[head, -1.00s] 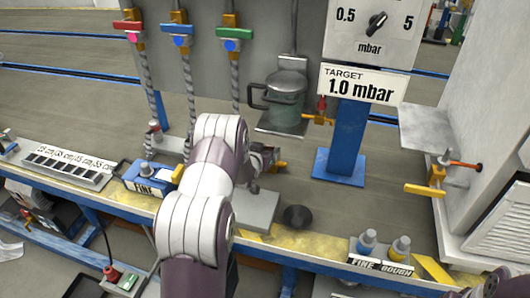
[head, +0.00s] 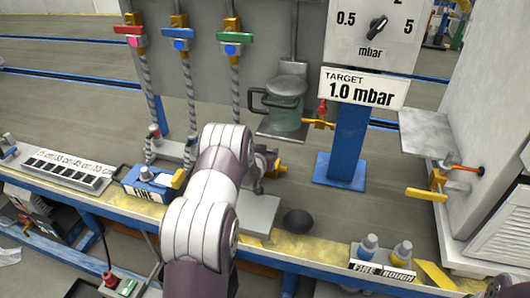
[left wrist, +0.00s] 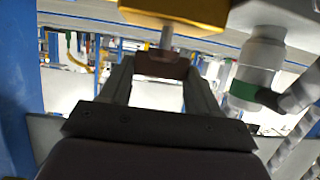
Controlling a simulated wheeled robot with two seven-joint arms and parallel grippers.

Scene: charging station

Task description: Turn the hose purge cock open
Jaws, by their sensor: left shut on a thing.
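The hose purge cock appears to be the yellow fitting (head: 279,168) at the foot of the hose with the green handle, partly hidden by my arm in the head view. My left gripper (head: 263,163) is at this fitting, with its fingertips mostly hidden there. In the left wrist view, the two fingers (left wrist: 158,78) are shut on a small brown-red handle (left wrist: 162,66). A silver stem joins this handle to a yellow body (left wrist: 180,12) above. A hose end with a green band (left wrist: 247,88) is beside the right finger. My right gripper is out of view.
Three hoses with red, blue and green handles (head: 233,37) hang on the grey panel. A pot (head: 285,100) stands on a small shelf right of them. A blue post (head: 345,150) carries the target sign.

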